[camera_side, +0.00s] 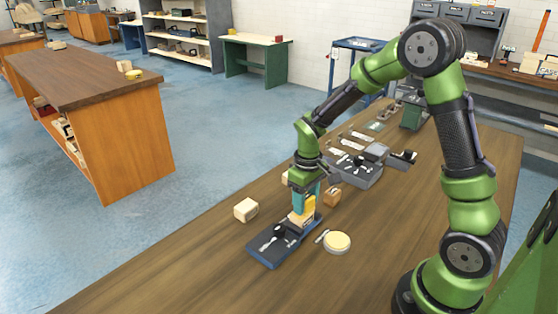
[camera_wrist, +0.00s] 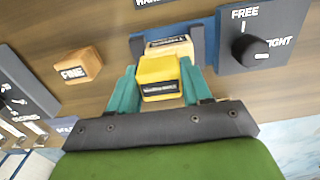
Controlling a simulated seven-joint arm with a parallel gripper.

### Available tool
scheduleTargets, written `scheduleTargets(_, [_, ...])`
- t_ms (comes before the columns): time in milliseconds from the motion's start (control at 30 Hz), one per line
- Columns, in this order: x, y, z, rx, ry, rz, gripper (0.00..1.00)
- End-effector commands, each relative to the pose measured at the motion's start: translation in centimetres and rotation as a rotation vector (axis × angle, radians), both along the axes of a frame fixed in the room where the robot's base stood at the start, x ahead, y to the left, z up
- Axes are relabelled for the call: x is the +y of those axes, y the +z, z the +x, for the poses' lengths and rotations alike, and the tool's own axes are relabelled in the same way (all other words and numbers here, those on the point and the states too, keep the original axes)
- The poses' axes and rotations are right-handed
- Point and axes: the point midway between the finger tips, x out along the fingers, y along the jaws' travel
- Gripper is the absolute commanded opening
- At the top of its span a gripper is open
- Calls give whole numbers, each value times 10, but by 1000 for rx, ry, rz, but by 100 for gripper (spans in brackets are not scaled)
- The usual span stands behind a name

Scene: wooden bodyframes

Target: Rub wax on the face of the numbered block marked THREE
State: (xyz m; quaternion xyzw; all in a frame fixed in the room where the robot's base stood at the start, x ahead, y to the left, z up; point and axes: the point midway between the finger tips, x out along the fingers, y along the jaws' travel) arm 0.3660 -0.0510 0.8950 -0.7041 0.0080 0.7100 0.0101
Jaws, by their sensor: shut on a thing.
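My gripper (camera_side: 303,198) is shut on a yellow block (camera_wrist: 158,72), which sits between its teal fingers in the wrist view. The yellow block has a dark label, too small to read. A pale wooden block (camera_wrist: 170,48) lies just beyond it on the dark blue fixture (camera_side: 268,252); its label is also unreadable, so I cannot tell its number. In the side view the yellow block (camera_side: 309,206) is low over the pale block (camera_side: 296,220); I cannot tell if they touch. The fixture's black knob (camera_wrist: 256,50) stands between FREE and TIGHT markings.
A round, pale-topped tin (camera_side: 337,242) stands right of the fixture. A pale block (camera_side: 246,210) lies to its left. A brown block (camera_side: 332,197), with lettering like FINE or FIVE, shows in the wrist view (camera_wrist: 78,66). A grey tool tray (camera_side: 357,176) is behind.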

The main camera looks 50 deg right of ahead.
Motion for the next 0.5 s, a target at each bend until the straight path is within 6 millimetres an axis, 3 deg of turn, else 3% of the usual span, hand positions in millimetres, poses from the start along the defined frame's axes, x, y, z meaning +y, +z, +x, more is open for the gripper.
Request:
scheduleTargets(267, [-20, 4, 0, 0, 0, 0, 20])
scheduleTargets(333, [-20, 21, 1, -7, -1, 0, 20])
scheduleTargets(500, [-20, 35, 0, -3, 0, 0, 20])
